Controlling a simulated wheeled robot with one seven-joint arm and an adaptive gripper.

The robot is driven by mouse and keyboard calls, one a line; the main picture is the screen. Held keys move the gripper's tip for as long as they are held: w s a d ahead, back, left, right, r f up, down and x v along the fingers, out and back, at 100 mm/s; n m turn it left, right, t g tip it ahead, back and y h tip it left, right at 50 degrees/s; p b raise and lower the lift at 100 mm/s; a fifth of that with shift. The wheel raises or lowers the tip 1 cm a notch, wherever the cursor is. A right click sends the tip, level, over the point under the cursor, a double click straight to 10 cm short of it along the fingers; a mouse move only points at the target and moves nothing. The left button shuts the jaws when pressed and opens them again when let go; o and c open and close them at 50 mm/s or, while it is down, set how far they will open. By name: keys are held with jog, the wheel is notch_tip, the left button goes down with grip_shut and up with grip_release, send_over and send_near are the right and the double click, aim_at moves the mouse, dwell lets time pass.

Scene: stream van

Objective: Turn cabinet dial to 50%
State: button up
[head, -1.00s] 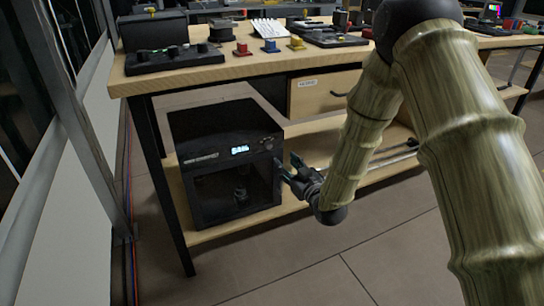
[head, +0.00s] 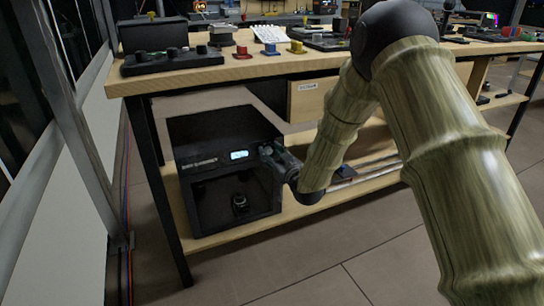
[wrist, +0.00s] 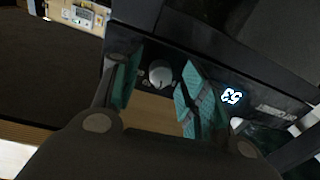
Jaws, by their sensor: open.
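The black cabinet (head: 228,130) stands on the bench's lower shelf, with a dark glass front and a small lit display (head: 239,155). The display also shows in the wrist view (wrist: 232,97), turned; its digits look like 53, but I cannot be certain. The round grey cabinet dial (wrist: 160,73) sits on the front panel beside the display in the wrist view. My gripper (head: 270,153) is at the cabinet's upper right front and hides the dial in the head view. In the wrist view my gripper (wrist: 160,88) is open, its teal-padded fingers either side of the dial, with gaps visible.
The wooden workbench top (head: 190,78) overhangs the cabinet and carries several small parts. A drawer (head: 312,97) hangs under it, right of the cabinet. A black table leg (head: 160,190) stands left of the cabinet. The floor in front is clear.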

grip_shut()
jog(key=shift+r+p, duration=0.1)
jog(key=shift+p, duration=0.2)
jog(key=m+p, duration=0.2)
jog(key=shift+r+m+p, duration=0.1)
jog(key=shift+m+p, duration=0.2)
jog(key=shift+p, duration=0.05)
jog(key=shift+f+m+p, duration=0.2)
jog(key=shift+m+p, duration=1.35)
jog(key=shift+m, duration=1.05)
jog(key=shift+t, duration=0.3)
